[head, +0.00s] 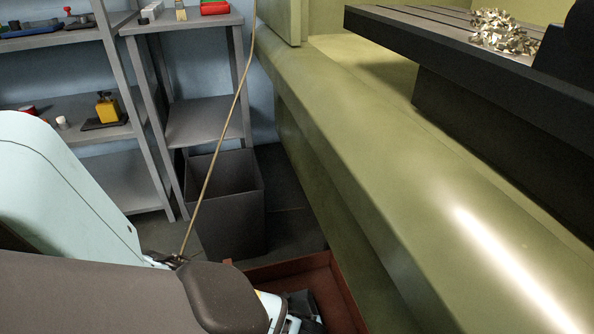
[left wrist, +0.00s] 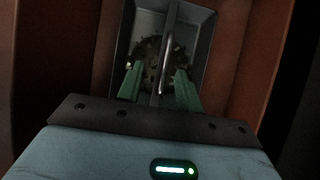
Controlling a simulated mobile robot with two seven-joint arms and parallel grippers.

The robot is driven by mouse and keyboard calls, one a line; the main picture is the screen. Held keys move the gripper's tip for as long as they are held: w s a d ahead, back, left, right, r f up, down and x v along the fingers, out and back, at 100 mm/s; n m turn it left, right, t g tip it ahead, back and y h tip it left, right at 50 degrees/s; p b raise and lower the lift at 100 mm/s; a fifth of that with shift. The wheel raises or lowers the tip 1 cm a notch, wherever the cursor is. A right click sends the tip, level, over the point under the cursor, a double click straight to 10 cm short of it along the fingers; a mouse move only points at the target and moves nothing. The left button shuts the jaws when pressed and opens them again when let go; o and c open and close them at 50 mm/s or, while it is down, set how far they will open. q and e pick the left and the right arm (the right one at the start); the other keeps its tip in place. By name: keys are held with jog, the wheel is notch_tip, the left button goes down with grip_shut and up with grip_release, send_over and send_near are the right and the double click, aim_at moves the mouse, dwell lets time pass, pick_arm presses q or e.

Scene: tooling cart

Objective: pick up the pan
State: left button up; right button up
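The pan (left wrist: 124,75) shows in the left wrist view as a grey, straight-walled tray with a dark toothed disc (left wrist: 149,52) inside it. A slim metal handle (left wrist: 170,30) runs lengthwise above it. My left gripper (left wrist: 160,72) is open, its green fingers pointing into the pan, one on each side of the handle with gaps between. In the head view, my arm hides the gripper's fingers and I cannot make out the pan there. My right gripper is in neither view.
A reddish-brown tray (head: 339,290) surrounds the wrist at bottom centre. A green machine body (head: 400,180) stands close on the right, with metal shavings (head: 503,32) on its dark table. A grey bin (head: 225,205), shelves (head: 205,120) and a thin leaning rod (head: 218,145) are at left.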

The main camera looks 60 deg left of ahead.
pick_arm(q)
jog(key=shift+w+a+f, duration=0.15)
jog(key=shift+f, duration=0.15)
jog(key=b+x, duration=0.3)
jog(key=x, duration=0.1)
jog(key=shift+w, duration=0.3)
jog(key=shift+w+a+f+b, duration=0.1)
jog(key=shift+f+b, duration=0.15)
jog(key=shift+b, duration=0.1)
jog(key=shift+r, duration=0.1)
jog(key=c, duration=0.7)
grip_shut()
